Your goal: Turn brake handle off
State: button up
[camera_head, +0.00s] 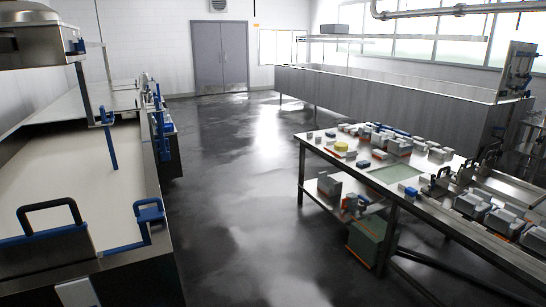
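No part is plainly marked as the brake handle, and I cannot tell which one it is. On the left machine, a black loop handle (49,212) stands on a blue bar at the near end. A blue lever-like fitting (149,211) sits on the near right corner. A blue upright bar (111,148) hangs below a bracket further back. More blue fittings (160,125) line the machine's far right side. My gripper is not in view.
The left machine has a long pale bed (70,175). A workbench (330,148) with several small blocks and tools stands at right, a green box (367,243) beneath it. A long grey tank (390,95) lies behind. The dark floor (235,200) between is clear towards grey double doors (219,58).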

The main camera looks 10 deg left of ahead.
aim_at(81, 46)
jog(key=u, duration=0.1)
jog(key=i, duration=1.8)
jog(key=u, duration=0.9)
jog(key=i, duration=0.65)
jog(key=u, duration=0.8)
jog(key=i, duration=0.75)
jog(key=u, duration=0.4)
